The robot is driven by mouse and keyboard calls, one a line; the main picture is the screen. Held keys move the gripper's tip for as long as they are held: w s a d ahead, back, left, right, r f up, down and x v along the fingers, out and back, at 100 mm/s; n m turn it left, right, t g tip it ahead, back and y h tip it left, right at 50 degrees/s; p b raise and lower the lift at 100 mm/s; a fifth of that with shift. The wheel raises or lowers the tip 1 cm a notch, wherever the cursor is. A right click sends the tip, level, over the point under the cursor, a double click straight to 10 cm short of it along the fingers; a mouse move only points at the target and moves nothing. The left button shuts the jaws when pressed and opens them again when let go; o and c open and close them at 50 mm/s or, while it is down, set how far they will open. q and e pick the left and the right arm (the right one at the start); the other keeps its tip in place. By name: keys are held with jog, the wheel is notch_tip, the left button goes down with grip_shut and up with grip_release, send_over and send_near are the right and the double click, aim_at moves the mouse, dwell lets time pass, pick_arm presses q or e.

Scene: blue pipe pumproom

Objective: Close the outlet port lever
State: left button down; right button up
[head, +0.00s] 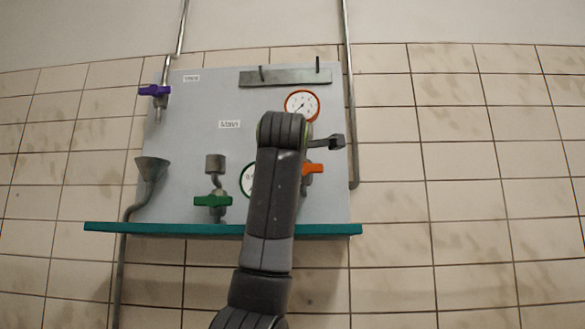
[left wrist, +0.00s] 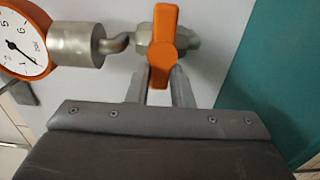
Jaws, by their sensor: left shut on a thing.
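An orange lever (head: 313,169) sits on a valve on the grey panel, below the orange-rimmed gauge. In the head view it lies roughly level, partly hidden by my left arm. In the left wrist view the orange lever (left wrist: 165,28) lies across the line of its grey pipe fitting (left wrist: 75,44). My left gripper (left wrist: 160,82) is shut on the lever's near end, a finger on each side. In the head view its fingers are hidden behind my arm. The panel labels are too small to read, so I cannot tell which lever is named outlet. My right gripper is out of view.
A green lever (head: 213,201) and a funnel (head: 151,167) are on the panel's left, with a purple lever (head: 155,90) above. The orange-rimmed gauge (head: 302,105) is close above my arm. A teal ledge (head: 190,230) runs along the panel's bottom.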

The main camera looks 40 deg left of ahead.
pick_arm(q)
jog(key=shift+f, duration=0.1)
jog(key=c, duration=1.3)
grip_release()
jog(key=b+v, duration=0.5)
jog(key=v, duration=1.2)
jog(key=shift+s, duration=0.25)
